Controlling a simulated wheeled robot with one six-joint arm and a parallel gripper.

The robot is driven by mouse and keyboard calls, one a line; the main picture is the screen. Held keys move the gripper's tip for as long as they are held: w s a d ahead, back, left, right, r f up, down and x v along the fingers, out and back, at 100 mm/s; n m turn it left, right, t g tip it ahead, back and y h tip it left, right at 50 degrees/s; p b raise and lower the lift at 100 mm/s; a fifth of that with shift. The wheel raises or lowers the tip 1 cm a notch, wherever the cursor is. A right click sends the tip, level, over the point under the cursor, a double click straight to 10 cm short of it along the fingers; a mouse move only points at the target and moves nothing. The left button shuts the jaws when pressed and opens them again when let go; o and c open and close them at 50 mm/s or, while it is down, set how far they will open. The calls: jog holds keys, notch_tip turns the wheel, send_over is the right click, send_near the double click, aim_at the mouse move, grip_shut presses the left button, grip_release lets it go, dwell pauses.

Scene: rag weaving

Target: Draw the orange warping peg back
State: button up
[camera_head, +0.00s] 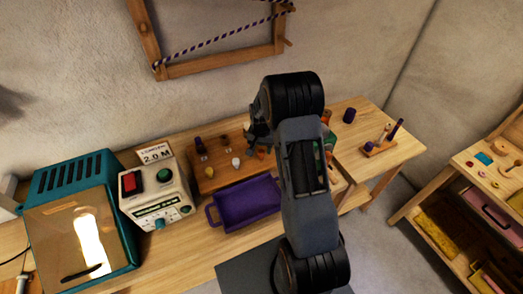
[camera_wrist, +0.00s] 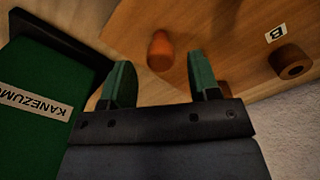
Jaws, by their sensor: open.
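The orange warping peg (camera_wrist: 160,52) stands out from a wooden board (camera_wrist: 130,22) in the wrist view, seen nearly end-on. My gripper (camera_wrist: 160,80) has its two green fingers spread apart, one to each side of the peg and a little short of it. The gap between the fingers is empty. In the head view my arm covers much of the work area. A bit of orange (camera_head: 261,154) shows beside the arm there, but I cannot tell if it is the same peg.
A brown round piece with a hole (camera_wrist: 291,62) sits by a "B" label (camera_wrist: 275,33). A green box labelled KANEZUMO (camera_wrist: 38,95) is close on the left.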

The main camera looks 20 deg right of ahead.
jog(key=shift+f, duration=1.2)
jog(key=shift+c, duration=0.5)
grip_shut()
jog(key=shift+r, duration=0.1)
